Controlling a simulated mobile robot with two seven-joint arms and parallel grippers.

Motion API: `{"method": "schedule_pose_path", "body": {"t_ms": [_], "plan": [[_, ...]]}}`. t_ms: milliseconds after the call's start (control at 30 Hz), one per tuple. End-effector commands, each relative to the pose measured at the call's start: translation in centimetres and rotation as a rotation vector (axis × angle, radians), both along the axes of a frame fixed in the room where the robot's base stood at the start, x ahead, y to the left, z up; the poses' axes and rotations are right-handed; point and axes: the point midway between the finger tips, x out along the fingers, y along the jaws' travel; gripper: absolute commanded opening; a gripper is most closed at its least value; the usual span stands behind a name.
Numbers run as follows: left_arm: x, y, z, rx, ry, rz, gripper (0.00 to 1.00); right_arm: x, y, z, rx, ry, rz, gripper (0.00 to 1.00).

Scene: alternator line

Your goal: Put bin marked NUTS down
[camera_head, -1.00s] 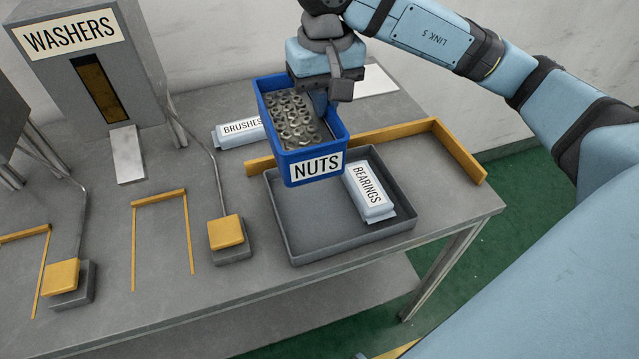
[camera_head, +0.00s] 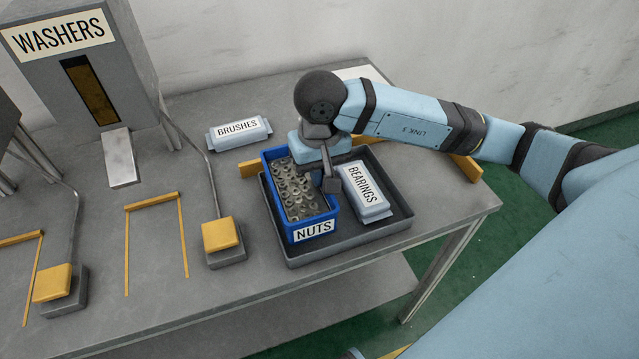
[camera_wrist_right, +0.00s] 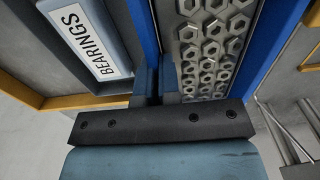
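The blue bin marked NUTS (camera_head: 312,229), filled with metal nuts, is inside the grey tray (camera_head: 350,246), in its left part. It sits upright and low between the tray walls; whether its base touches the tray floor is hidden. My right gripper (camera_head: 329,182) is at the bin's right wall. In the right wrist view the fingers (camera_wrist_right: 157,78) close on that blue wall (camera_wrist_right: 150,35) from both sides, with the nuts beside them. My left gripper is not in view.
A white pack marked BEARINGS (camera_head: 366,190) lies in the tray right of the bin. A pack marked BRUSHES (camera_head: 238,133) lies behind on the table. The WASHERS dispenser (camera_head: 125,75) stands at left, and a yellow button (camera_head: 220,235) stands left of the tray.

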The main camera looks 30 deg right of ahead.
Motion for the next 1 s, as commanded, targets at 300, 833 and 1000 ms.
{"method": "schedule_pose_path", "body": {"t_ms": [300,833,1000], "plan": [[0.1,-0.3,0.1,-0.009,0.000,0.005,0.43,-0.1,0.0,-3.5,0.000,0.002,0.001,0.00],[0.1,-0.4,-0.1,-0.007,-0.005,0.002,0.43,0.0,0.0,-3.9,0.000,0.001,0.001,0.29],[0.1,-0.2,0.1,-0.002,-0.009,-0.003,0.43,0.0,0.0,-3.9,0.000,0.001,0.001,0.29]]}}
